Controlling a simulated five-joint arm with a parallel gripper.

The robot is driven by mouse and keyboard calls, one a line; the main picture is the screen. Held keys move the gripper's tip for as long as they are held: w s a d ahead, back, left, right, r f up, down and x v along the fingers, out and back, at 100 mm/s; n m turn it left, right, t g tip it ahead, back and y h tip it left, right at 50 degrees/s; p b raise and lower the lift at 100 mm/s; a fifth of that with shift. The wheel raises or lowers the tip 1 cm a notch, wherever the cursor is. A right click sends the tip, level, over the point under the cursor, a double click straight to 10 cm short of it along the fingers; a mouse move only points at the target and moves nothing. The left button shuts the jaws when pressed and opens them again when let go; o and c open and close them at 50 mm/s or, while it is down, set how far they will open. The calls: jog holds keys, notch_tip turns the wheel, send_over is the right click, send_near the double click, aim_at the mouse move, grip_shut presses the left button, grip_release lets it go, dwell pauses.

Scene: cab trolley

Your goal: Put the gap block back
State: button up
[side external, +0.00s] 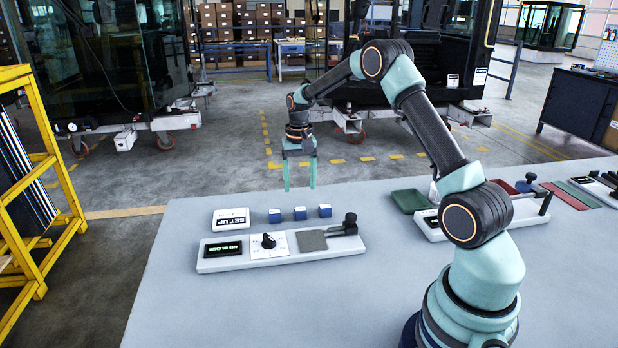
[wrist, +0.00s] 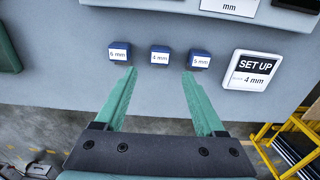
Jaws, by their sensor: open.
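Three small blue blocks with white labels stand in a row on the grey bench: left (side external: 275,215), middle (side external: 300,213) and right (side external: 325,210). In the wrist view the middle block (wrist: 160,56) reads 4 mm; the outer labels, on the left block (wrist: 119,51) and right block (wrist: 199,60), are too small to read surely. My gripper (side external: 299,188) is open and empty, above and beyond the row, fingers pointing down. In the wrist view its fingertips (wrist: 158,73) lie either side of the middle block, apart from it. A SET UP card (wrist: 252,71) reads 4 mm.
A white fixture (side external: 215,264) in front of the blocks carries a display (side external: 223,249) that seems to read NO BLOCK, a dial (side external: 268,241), a grey plate (side external: 312,240) and a black clamp. A green tray (side external: 409,201) and second fixture stand right. The bench's far edge is near the blocks.

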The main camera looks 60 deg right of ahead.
jog(key=s+a+r+n+t, duration=0.2)
jog(key=s+a+r, duration=0.2)
jog(key=a+r, duration=0.3)
jog(key=s+a+r+n+t, duration=0.1)
jog(key=s+a+r+n, duration=0.2)
jog(key=a+r, duration=0.45)
jog(key=s+a+r+n+t, duration=0.1)
jog(key=s+a+n, duration=0.3)
jog(key=s, duration=0.7)
jog(key=shift+a+r+t, duration=0.2)
jog(key=shift+a+t, duration=0.6)
jog(key=shift+a, duration=0.4)
jog(key=shift+s, duration=0.1)
